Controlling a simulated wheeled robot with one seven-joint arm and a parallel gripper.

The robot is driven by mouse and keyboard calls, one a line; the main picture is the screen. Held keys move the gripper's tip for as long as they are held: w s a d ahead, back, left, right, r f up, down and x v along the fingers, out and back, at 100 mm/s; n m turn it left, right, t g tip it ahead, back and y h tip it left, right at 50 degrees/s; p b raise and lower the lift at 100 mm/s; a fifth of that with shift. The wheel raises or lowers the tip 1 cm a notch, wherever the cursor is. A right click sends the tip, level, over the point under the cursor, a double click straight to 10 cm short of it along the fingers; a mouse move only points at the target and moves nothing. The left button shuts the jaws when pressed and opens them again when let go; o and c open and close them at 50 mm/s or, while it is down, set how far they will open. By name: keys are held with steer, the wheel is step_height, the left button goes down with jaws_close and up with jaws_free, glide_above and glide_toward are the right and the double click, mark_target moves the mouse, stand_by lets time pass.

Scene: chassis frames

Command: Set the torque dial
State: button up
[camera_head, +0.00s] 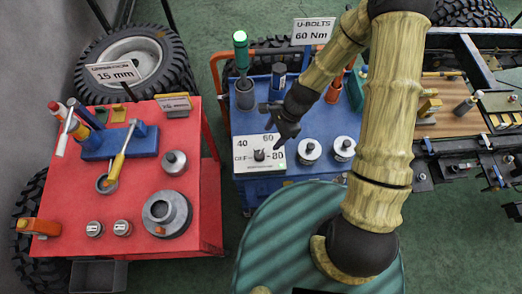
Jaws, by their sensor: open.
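The torque dial (259,155) is a small black knob on a white panel (243,167) at the front left of the blue cart. My gripper (275,121) is dark and open, just above and behind the panel's right part, close to the knob. It appears empty. I cannot tell whether it touches the panel. A sign (313,31) reads "U-BOLTS 60 Nm".
The blue cart (238,124) also holds two round metal pieces (326,149) right of the panel and a green-topped tool (241,48) in a cup. A red cart (67,221) with tools stands left. A chassis frame (468,60) and wooden board lie right.

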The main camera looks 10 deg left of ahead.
mark_target(260, 153)
steer(key=p+x, duration=0.2)
steer(key=x, duration=0.9)
steer(key=shift+a+f+p, duration=0.1)
steer(key=shift+f+p, duration=0.25)
steer(key=shift+f, duration=0.05)
steer(key=c, duration=1)
